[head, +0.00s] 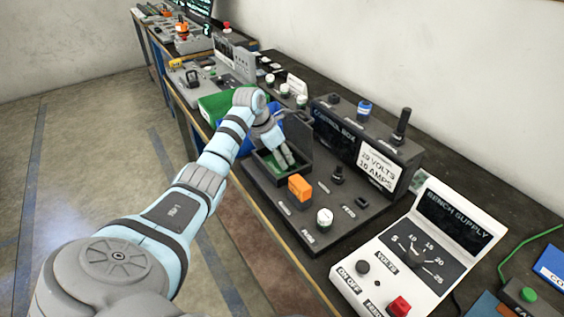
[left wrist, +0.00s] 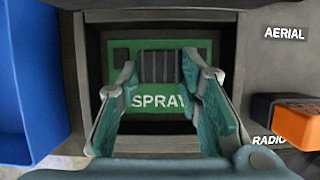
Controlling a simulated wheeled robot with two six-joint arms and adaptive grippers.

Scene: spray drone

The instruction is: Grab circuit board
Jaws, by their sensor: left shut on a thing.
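The circuit board (left wrist: 118,70) is green with a grey ribbed block and the word SPRAY, and lies in a dark open box. In the left wrist view my left gripper (left wrist: 160,85) has its two fingers down at the board, on either side of the ribbed block, and is shut on the board. In the head view the left gripper (head: 284,160) reaches down into the dark box (head: 262,168) on the control box panel; a little green shows below its fingers. My right gripper is not in view.
The control box (head: 335,135) stands behind the dark box. An orange block (head: 300,187) and several knobs sit on its panel to the right. A blue bin (left wrist: 25,80) is close at the left in the wrist view. A white bench supply (head: 430,250) stands nearer.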

